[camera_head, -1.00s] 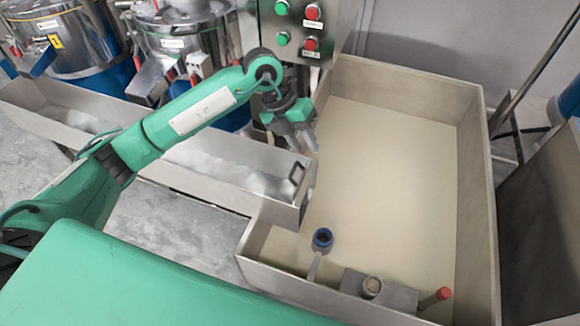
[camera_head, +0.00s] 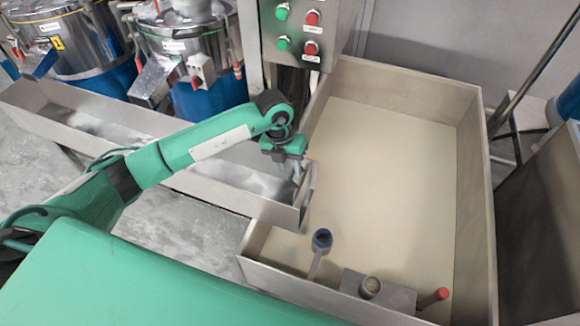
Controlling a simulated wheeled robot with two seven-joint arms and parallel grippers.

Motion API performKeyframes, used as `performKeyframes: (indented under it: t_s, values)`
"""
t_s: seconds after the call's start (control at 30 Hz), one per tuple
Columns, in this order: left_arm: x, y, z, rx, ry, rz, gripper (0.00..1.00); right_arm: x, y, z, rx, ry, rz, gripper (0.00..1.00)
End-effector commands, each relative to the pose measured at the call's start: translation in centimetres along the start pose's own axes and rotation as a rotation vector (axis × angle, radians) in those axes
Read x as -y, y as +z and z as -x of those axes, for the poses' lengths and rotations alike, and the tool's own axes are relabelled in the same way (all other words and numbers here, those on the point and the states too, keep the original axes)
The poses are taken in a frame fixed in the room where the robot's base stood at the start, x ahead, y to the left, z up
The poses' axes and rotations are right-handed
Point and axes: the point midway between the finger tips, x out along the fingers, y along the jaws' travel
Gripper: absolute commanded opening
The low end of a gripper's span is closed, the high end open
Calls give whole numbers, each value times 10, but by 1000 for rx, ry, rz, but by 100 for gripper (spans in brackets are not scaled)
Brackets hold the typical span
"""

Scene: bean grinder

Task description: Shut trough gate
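The long metal trough (camera_head: 215,190) runs from the left to the big bin, with pale powder inside. Its gate (camera_head: 309,184) is at the right end, by the bin's left wall. The gate's black handle, seen earlier, is now mostly hidden by my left gripper. My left gripper (camera_head: 294,168) points down over the gate end of the trough, at or just above the handle. Its fingers are small and partly hidden, so I cannot tell whether they are open, shut or touching the handle. My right gripper is not in view.
A big metal bin (camera_head: 487,200) with a pale floor stands at the right. A blue-topped tool (camera_head: 321,242), a metal block (camera_head: 378,292) and a red-ended handle (camera_head: 434,298) are at its front. A button panel (camera_head: 300,30) and grinders (camera_head: 190,50) stand behind.

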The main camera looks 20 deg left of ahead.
Motion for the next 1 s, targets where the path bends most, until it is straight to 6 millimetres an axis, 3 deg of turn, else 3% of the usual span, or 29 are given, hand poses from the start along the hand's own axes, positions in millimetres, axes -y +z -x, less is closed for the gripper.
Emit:
performKeyframes:
  t_s: [0.2,0.47,0.63,0.87,1.0]
  values:
    - [0,0,-15,0,0,0,32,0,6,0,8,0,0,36]
    - [0,0,-16,0,0,-1,32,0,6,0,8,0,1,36]
    - [0,0,-16,0,0,-1,1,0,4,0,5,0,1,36]
    - [0,0,-17,0,1,-1,0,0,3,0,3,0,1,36]
    - [-2,0,-28,0,1,-1,0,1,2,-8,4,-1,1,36]
